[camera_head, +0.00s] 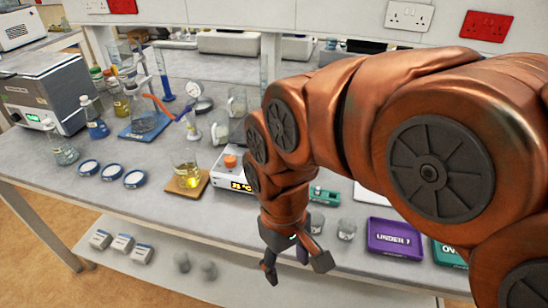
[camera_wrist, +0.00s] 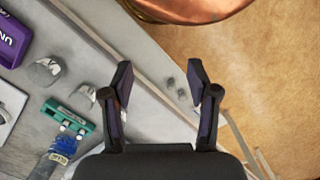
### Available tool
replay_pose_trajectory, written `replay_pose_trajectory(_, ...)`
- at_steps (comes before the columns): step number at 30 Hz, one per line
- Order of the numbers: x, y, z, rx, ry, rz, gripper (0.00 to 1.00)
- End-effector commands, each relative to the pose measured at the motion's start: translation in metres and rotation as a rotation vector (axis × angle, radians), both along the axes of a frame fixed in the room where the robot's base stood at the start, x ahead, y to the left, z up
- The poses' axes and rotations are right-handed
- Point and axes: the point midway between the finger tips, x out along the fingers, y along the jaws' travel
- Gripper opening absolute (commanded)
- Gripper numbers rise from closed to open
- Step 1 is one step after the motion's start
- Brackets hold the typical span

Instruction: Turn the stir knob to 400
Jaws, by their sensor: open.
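A white stirrer unit (camera_head: 237,177) with a lit yellow display stands mid-bench, left of my arm. An orange object (camera_head: 230,162) sits on its top. My arm covers the unit's right side, and I cannot make out the stir knob. My gripper (camera_head: 296,262) hangs in front of the bench edge, to the right of and lower than the unit, touching nothing. In the wrist view my gripper (camera_wrist: 161,82) shows its two dark fingers apart with nothing between them, over the bench edge and floor.
A flask of yellow liquid (camera_head: 187,171) on a wooden board stands left of the unit. A purple tray (camera_head: 394,238), small glass beakers (camera_head: 346,230) and a green rack (camera_wrist: 68,120) lie near my gripper. Blue-rimmed dishes (camera_head: 111,172) lie at left. A lower shelf runs below.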

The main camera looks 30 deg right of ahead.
Motion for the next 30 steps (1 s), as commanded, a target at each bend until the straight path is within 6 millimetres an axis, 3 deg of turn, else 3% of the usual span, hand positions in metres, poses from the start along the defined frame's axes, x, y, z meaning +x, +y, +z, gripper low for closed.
replay_pose_trajectory(10,0.117,-0.014,0.035,0.047,-0.053,0.259,0.59)
replay_pose_trajectory(19,0.213,-0.052,0.053,0.072,-0.103,0.414,0.59)
replay_pose_trajectory(24,0.255,-0.079,0.053,0.078,-0.117,0.467,0.59)
replay_pose_trajectory(30,0.281,-0.104,0.052,0.078,-0.127,0.496,0.59)
